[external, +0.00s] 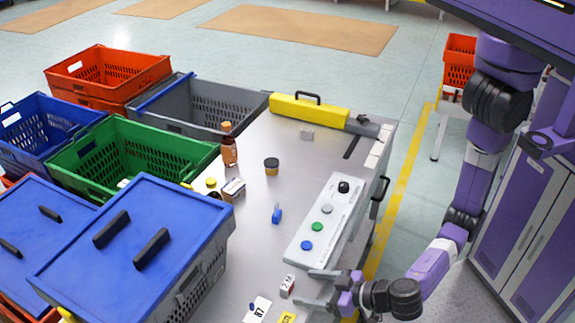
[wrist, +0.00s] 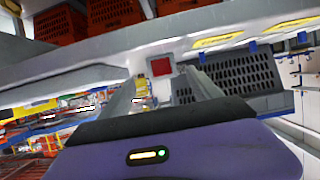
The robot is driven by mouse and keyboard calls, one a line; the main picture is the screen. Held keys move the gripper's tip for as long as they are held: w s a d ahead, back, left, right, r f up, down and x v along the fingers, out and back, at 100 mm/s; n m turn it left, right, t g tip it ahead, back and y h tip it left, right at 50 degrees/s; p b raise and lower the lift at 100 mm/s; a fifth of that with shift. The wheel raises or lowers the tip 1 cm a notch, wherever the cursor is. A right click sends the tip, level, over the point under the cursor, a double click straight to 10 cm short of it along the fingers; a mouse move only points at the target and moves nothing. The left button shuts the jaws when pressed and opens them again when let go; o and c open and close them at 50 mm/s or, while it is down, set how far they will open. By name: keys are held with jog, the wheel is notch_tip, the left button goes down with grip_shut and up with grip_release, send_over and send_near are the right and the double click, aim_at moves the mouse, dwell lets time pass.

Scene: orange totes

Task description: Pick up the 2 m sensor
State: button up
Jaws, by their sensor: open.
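The 2 m sensor (external: 288,284) is a small white and red block with dark lettering on the grey table, near its front right part. My gripper (external: 304,287) is open, with its fingers low beside the sensor on the right. I cannot tell whether the fingertips touch it.
A white button panel (external: 325,222) lies just behind my gripper. A blue-lidded crate (external: 130,240) stands left. A bottle (external: 229,147), a jar (external: 271,166) and a yellow case (external: 309,110) are farther back.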

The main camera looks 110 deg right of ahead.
aim_at(291, 286)
jog(key=p+x, duration=0.1)
jog(key=x, duration=0.6)
jog(key=shift+w+p, duration=0.3)
jog(key=c, duration=1.5)
jog(key=shift+o, duration=0.2)
jog(key=shift+r, duration=0.15)
